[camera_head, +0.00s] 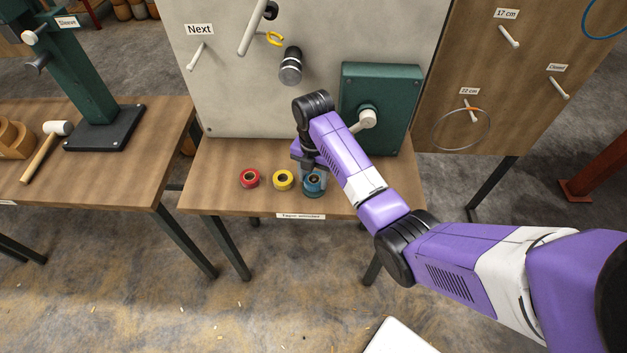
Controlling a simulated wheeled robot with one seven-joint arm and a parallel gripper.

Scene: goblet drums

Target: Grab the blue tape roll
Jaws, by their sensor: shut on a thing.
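The blue tape roll (314,188) is on the front part of the wooden table (235,163), right of the other two rolls. My gripper (312,177) reaches down over it from above and is shut on it. The fingers are small and dark here, and they and my arm hide part of the roll. I cannot tell whether the roll touches the table or is slightly raised.
A yellow tape roll (282,180) and a red tape roll (249,179) lie to the left. A green box with a crank (380,95) stands behind. A pale upright panel (225,85) backs the table. A mallet (47,148) lies on the left table.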

